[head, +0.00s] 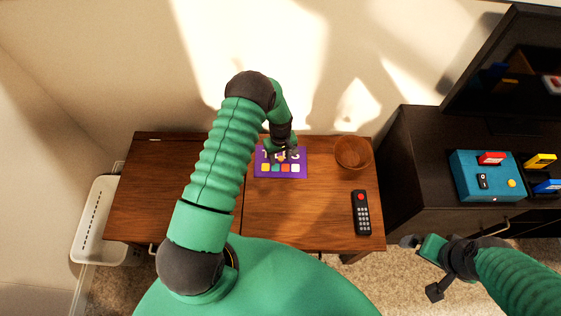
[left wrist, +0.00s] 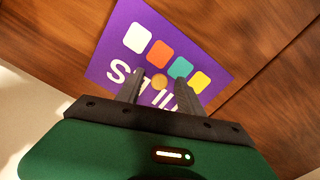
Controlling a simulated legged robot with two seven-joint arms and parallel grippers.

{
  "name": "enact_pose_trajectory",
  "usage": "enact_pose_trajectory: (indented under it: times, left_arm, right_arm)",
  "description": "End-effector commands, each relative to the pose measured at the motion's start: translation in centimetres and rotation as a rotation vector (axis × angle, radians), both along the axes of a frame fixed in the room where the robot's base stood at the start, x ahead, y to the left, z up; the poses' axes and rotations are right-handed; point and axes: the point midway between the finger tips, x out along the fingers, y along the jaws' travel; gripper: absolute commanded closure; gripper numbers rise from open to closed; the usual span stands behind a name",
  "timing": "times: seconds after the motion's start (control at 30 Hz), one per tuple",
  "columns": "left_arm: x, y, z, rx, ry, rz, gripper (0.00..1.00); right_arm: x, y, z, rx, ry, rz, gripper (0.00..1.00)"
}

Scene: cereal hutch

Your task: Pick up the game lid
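The game lid (head: 281,170) is a flat purple panel with white lettering and coloured squares, lying on the wooden cabinet top. It also shows in the left wrist view (left wrist: 190,45), with a small round tan knob (left wrist: 159,82) on it. My left gripper (head: 283,153) is over the lid's back edge. In the left wrist view its fingers (left wrist: 172,85) are apart, one on each side of the knob, with gaps visible. Part of the lettering is hidden by the fingers. My right gripper (head: 421,266) is empty at the lower right, its fingers spread, away from the lid.
A wooden bowl (head: 352,153) and a black remote (head: 361,213) stand right of the lid. A dark cabinet (head: 420,150) at the right bears a teal box (head: 487,176) and a screen (head: 510,65). A white basket (head: 98,222) is at the left.

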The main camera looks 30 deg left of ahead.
Motion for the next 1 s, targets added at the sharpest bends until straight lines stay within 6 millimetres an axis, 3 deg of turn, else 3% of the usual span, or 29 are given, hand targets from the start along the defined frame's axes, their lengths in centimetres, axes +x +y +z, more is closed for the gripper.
enact_pose_trajectory:
  times: [0.03, 0.33, 0.73, 1.0]
  left_arm:
    - [0.0, 0.0, 0.0, 0.0, 0.0, 0.0, 0.62]
    - [0.0, 0.0, 0.1, 0.0, 0.0, -0.001, 1.0]
    - [0.1, 0.0, 0.6, 0.0, -0.001, -0.001, 1.0]
    - [0.1, 0.0, 6.8, 0.001, -0.003, -0.001, 1.0]
  right_arm:
    - [0.0, 0.0, 0.0, 0.0, 0.0, 0.0, 0.0]
    - [0.0, 0.0, 0.0, 0.0, 0.0, 0.0, 0.0]
    - [0.0, 0.0, 0.2, 0.0, 0.0, 0.0, 0.0]
    - [0.0, 0.0, 2.0, 0.0, 0.0, 0.0, 0.0]
